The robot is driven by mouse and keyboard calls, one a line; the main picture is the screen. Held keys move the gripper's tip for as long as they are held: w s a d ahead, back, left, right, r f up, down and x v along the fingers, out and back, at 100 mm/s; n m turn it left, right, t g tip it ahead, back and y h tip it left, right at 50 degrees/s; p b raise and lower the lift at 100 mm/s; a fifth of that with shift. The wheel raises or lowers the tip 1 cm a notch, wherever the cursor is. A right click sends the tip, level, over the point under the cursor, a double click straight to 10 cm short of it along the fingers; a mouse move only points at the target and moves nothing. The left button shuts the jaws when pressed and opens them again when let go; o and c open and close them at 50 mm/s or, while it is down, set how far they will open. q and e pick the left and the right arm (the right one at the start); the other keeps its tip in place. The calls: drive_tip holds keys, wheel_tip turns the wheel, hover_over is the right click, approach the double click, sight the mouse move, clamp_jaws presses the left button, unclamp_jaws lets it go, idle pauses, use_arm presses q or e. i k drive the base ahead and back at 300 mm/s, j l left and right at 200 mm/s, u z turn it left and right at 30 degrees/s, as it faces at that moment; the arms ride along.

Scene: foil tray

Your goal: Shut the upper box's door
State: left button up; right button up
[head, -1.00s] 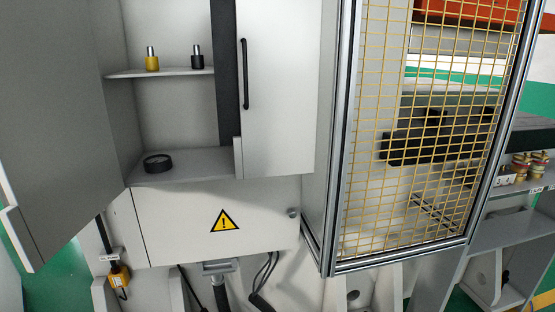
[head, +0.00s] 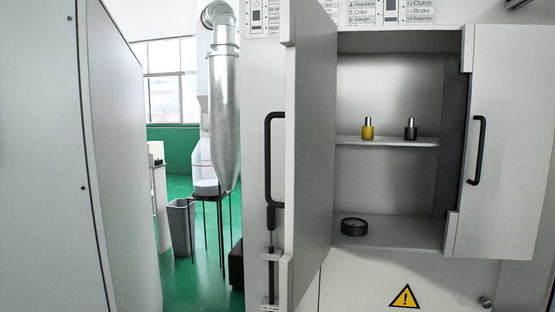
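The upper box (head: 385,32) is a pale grey cabinet with its interior in plain view. Its left door (head: 312,150) stands swung out toward me, seen nearly edge-on, with a black bar handle (head: 269,160) on its outer side. A right-hand door panel (head: 505,140) with a black handle (head: 477,150) covers the right part; I cannot tell how far it is from the frame. Inside, a yellow-based piece (head: 368,130) and a black-based piece (head: 410,130) stand on the shelf (head: 385,141). A round black gauge-like part (head: 353,227) lies on the floor. Neither gripper shows.
Below is a lower box front (head: 350,285) with a yellow warning triangle (head: 404,296) and a small knob (head: 485,302). A large grey panel (head: 50,150) fills the left. Beyond it are green floor, a grey bin (head: 182,228) and a silver duct cylinder (head: 225,110).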

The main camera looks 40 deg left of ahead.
sight(308, 34)
drive_tip(key=k+j, duration=0.1)
drive_tip(key=j, duration=0.45)
drive_tip(key=k+j, duration=0.1)
drive_tip(key=j, duration=0.5)
drive_tip(key=k+j, duration=0.1)
drive_tip(key=j, duration=0.45)
